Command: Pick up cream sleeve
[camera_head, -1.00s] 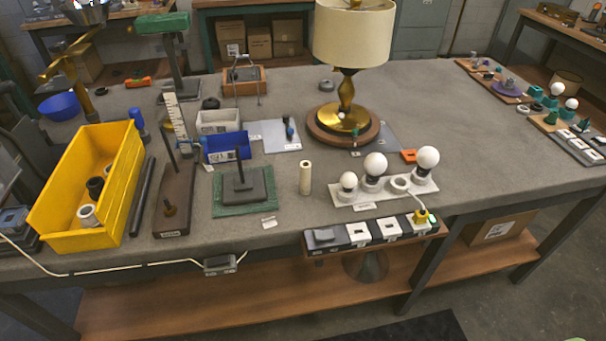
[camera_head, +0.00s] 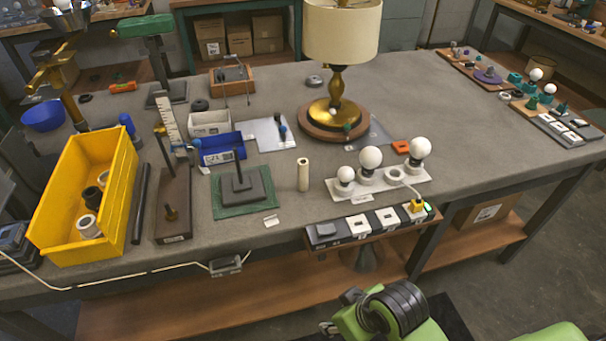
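The cream sleeve (camera_head: 303,175) is a slim upright cylinder. It stands on the grey workbench (camera_head: 275,215), between the dark square base with a post on a green mat and the white strip of bulbs. Nothing touches it. Part of my own green and black arm shows at the bottom right, well in front of the bench. No fingertips of either gripper are in view.
The green mat (camera_head: 222,208) with its post lies left of the sleeve, and the bulb board (camera_head: 385,191) lies right. A switch strip (camera_head: 341,232) runs along the front edge. A brass lamp (camera_head: 337,95) stands behind. A yellow bin (camera_head: 118,205) is at left.

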